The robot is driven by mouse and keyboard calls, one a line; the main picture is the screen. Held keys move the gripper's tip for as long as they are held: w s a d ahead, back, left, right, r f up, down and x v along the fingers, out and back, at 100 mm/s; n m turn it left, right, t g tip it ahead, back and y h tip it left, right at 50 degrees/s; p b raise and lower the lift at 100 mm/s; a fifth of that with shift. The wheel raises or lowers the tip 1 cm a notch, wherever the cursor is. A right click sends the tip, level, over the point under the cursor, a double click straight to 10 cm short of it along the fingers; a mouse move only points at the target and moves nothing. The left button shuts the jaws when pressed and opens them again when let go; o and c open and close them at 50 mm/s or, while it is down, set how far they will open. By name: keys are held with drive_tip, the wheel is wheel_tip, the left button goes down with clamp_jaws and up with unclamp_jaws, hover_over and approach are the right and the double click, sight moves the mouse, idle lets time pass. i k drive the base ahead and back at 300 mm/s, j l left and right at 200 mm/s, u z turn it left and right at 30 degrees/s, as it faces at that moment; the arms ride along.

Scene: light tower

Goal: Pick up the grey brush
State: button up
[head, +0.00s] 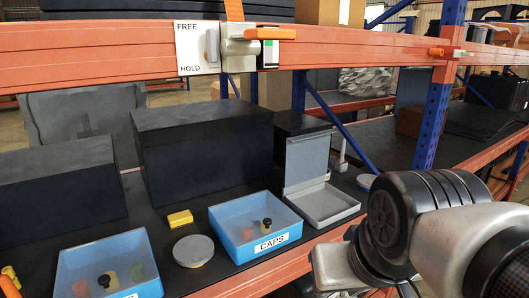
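I cannot make out a grey brush for certain. A small pale grey upright thing (339,152) stands behind the open grey box, partly hidden by its raised lid; it is too small to tell what it is. My arm fills the lower right of the head view, in front of the shelf. Its fingertips do not show, so I cannot see whether my gripper is open or holds anything.
A blue tray labelled CAPS (243,250), another blue tray (78,262), an open grey box (328,222), a grey disc (193,250) and a yellow block (180,218) are on the dark shelf. Dark boxes (203,155) stand behind. An orange beam (110,58) crosses above.

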sight(342, 160)
drive_tip(key=l+u, duration=0.3)
drive_tip(key=l, duration=0.2)
drive_tip(key=i+l+u, duration=0.1)
drive_tip(key=l+u, duration=0.2)
drive_tip(key=l, duration=0.25)
drive_tip(key=l+u, duration=0.15)
drive_tip(key=l, duration=0.4)
drive_tip(key=k+l+u, duration=0.1)
drive_tip(key=l, duration=1.2)
drive_tip(key=k+l, duration=0.1)
drive_tip(key=l, duration=0.6)
drive_tip(key=k+l, duration=0.1)
drive_tip(key=l, duration=0.65)
drive_tip(key=i+l, duration=0.1)
drive_tip(key=i, duration=0.95)
drive_tip(key=j+u, duration=0.05)
